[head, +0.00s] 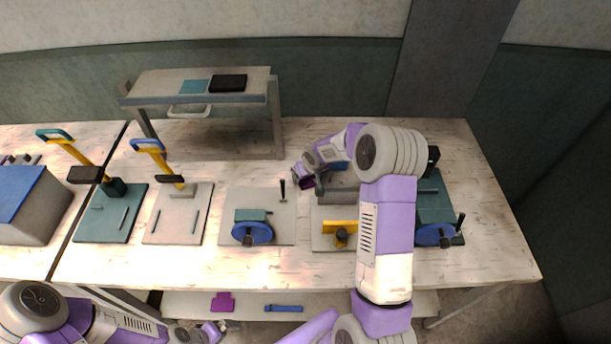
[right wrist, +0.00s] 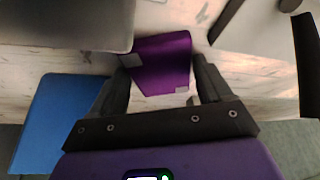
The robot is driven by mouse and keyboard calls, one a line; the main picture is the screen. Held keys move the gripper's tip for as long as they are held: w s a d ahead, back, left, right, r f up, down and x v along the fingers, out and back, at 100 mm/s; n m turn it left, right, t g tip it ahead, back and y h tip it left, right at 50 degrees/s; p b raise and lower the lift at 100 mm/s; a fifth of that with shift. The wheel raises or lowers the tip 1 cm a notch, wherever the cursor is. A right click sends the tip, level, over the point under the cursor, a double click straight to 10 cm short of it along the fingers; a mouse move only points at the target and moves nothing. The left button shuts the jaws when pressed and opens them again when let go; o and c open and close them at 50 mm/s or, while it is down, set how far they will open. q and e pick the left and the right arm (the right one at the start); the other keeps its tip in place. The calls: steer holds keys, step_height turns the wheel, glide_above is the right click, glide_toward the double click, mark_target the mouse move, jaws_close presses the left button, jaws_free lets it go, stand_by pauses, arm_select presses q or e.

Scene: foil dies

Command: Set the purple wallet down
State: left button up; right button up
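The purple wallet (right wrist: 162,62) is a flat, shiny piece with small grey patches, between the two fingers of my right gripper (right wrist: 162,72) in the right wrist view. The fingertips lie against its two side edges, so the gripper looks shut on it. In the head view my right gripper (head: 306,180) is over the table behind the middle presses, with a bit of purple at its tip, mostly hidden by my arm. Whether the wallet touches a surface is unclear. My left gripper (head: 212,330) is low at the bottom edge; its fingers are too small to read.
Presses with blue wheels (head: 252,233) and yellow-handled ones (head: 166,165) stand on the table (head: 180,262). A raised shelf (head: 150,88) holds a teal piece and a black piece (head: 228,83). A purple piece (head: 223,302) and a blue bar (head: 284,309) lie on the lower shelf.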

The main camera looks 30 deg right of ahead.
steer(key=c, duration=0.7)
steer(key=shift+r, duration=0.1)
